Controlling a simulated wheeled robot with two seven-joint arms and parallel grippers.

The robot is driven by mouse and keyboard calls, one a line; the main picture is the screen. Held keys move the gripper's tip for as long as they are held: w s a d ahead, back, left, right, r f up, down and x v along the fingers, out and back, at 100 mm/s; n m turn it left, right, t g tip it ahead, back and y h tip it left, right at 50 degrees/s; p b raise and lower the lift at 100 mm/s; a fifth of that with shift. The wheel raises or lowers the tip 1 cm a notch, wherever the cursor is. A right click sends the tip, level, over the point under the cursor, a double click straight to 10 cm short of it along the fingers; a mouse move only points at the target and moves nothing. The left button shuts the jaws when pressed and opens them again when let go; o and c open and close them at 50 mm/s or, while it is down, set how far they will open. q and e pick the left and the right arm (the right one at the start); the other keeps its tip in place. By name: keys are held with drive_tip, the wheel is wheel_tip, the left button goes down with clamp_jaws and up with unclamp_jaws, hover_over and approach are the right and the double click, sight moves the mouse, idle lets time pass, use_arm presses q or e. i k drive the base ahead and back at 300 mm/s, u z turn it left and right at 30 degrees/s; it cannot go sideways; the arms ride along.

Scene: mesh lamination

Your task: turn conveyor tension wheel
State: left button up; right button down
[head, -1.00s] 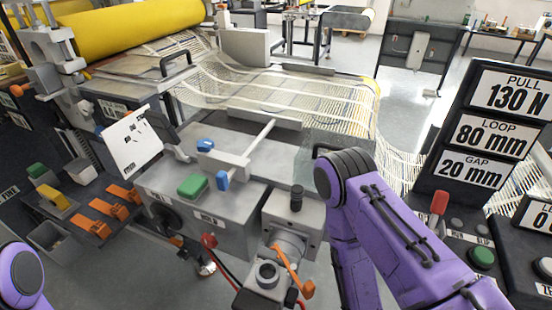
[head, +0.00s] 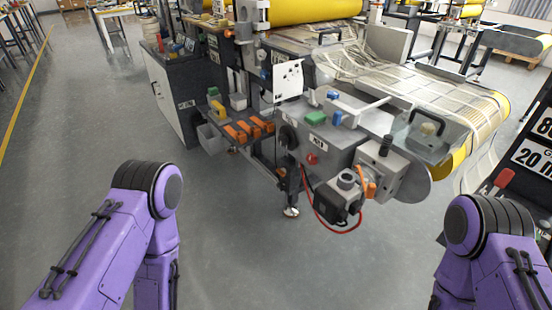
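The laminating machine's conveyor (head: 440,85) stands ahead and to the right, with white mesh over its bed. A dark round wheel (head: 288,138) is on the front face of its grey housing (head: 330,150); I cannot tell for sure that it is the tension wheel. An orange handle (head: 370,188) sits beside a grey and black drive unit (head: 345,190) at the housing's right end. My purple arms show at lower left and lower right, well apart from the machine. Both grippers are below the picture.
A shelf with orange clamps (head: 248,130) sticks out left of the housing. A red cable (head: 325,215) hangs below the drive unit. A sign panel (head: 535,150) is at the right edge. The grey floor in front is clear.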

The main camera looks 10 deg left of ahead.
sight(283, 140)
drive_tip(key=u, duration=1.6)
drive_tip(key=i, duration=1)
drive_tip(key=z, duration=1.45)
